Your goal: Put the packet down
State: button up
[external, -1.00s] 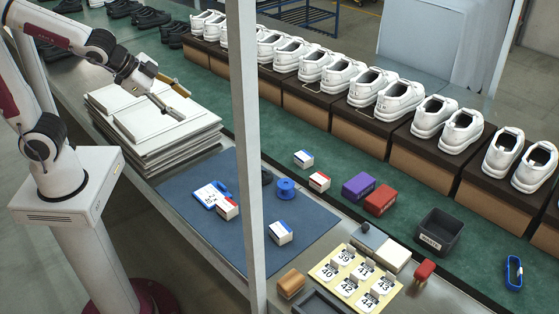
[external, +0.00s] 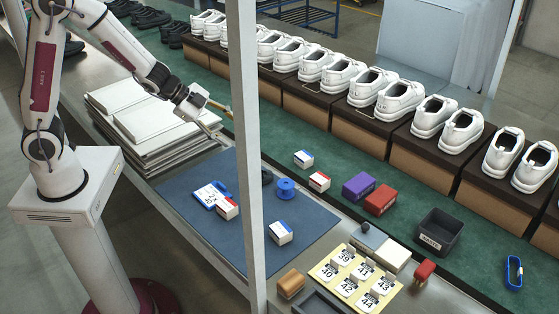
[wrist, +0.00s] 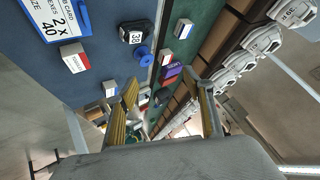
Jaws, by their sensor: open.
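My gripper (external: 220,122) is open and empty, in the air beside the white stack; its spread fingers (wrist: 165,92) frame the wrist view. Several small white packets are in sight. A red-labelled packet (external: 227,208) stands on the blue mat beside the order card (external: 207,194); it also shows in the wrist view (wrist: 74,57). A blue-labelled packet (external: 280,232) stands on the mat near the post. Another blue-labelled packet (external: 303,158) and another red-labelled one (external: 319,181) stand on the green belt. My gripper is apart from all of them.
An upright post (external: 246,150) stands in front of the mat. A blue spool (external: 286,189), purple box (external: 358,186), red box (external: 380,199) and grey bin (external: 438,232) lie to the right. White shoes on boxes line the back. The mat's front has free room.

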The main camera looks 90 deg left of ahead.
notch_tip(320, 180, down, 10)
jog(key=d+m+h, duration=0.2)
jog(key=d+h, duration=0.1)
jog(key=h, duration=0.6)
send_near(226, 204)
jog(key=w+f, duration=0.2)
jog(key=shift+w+m, duration=0.25)
jog(key=shift+m, duration=0.05)
jog(key=shift+s+d+f+h, duration=0.15)
jog(key=shift+s+d+h, duration=0.15)
jog(key=shift+s+h, duration=0.25)
jog(key=shift+w+d, duration=0.15)
jog(key=shift+x, duration=1.2)
jog(key=shift+w, duration=0.1)
jog(key=shift+r+x, duration=0.15)
jog(key=shift+x, duration=1.1)
jog(key=shift+r+x, duration=0.1)
jog(key=shift+x, duration=1.15)
jog(key=shift+d, duration=0.1)
